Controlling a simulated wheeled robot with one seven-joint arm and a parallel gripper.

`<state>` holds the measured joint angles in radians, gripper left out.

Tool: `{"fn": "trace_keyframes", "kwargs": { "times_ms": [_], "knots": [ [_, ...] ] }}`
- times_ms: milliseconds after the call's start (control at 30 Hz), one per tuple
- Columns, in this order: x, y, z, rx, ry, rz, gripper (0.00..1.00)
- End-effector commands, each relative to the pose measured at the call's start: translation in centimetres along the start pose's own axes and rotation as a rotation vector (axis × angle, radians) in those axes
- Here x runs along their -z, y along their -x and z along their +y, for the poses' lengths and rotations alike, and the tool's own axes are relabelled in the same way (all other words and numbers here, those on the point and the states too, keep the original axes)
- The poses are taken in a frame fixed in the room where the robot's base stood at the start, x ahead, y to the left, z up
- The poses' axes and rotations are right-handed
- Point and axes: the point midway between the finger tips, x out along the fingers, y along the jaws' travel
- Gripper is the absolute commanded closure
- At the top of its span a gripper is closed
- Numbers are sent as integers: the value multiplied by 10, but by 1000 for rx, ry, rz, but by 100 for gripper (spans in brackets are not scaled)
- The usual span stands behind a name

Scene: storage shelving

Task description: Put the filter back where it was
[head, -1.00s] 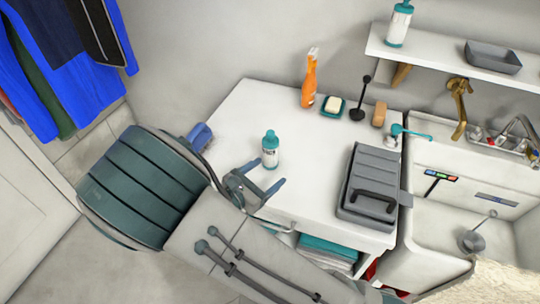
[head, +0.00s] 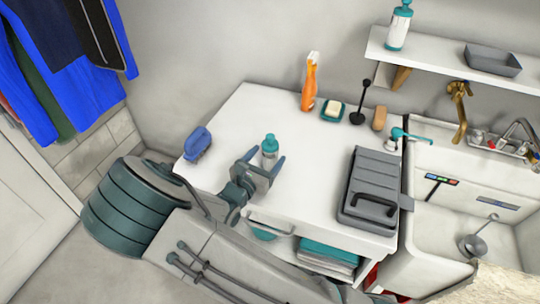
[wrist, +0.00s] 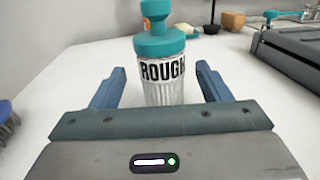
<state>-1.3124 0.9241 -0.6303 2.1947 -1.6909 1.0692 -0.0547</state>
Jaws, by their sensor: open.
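No thing that I can clearly name as a filter shows. A clear bottle with a teal pump top and a label reading "ROUGH" (wrist: 162,85) stands upright on the white counter. It also shows in the head view (head: 270,146). My gripper (head: 266,161) is open, low over the counter, with its fingers pointing at the bottle. In the wrist view my gripper (wrist: 160,75) has one finger on each side of the bottle's lower body, with gaps on both sides. The bottle's base is hidden behind the gripper body there.
A blue brush (head: 198,144) lies at the counter's left edge. A grey case (head: 372,190) sits at the right, by the sink (head: 450,160). An orange spray bottle (head: 310,82), soap dish (head: 332,110) and black-handled tool (head: 360,105) stand along the back.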

Motion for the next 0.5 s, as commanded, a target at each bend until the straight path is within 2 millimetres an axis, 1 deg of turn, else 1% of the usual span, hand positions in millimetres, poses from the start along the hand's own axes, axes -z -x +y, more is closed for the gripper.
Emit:
{"fn": "trace_keyframes", "kwargs": {
  "times_ms": [33, 100, 200, 300, 500],
  "knots": [
    [1, -9, -2, 3, 3, -1, 30],
    [1, -20, -3, 2, 3, -2, 30],
    [1, -32, -2, 2, 0, -1, 30],
    [1, -37, -2, 0, 1, 0, 30],
    [1, -38, -2, 0, 1, 1, 30]
  ]
}}
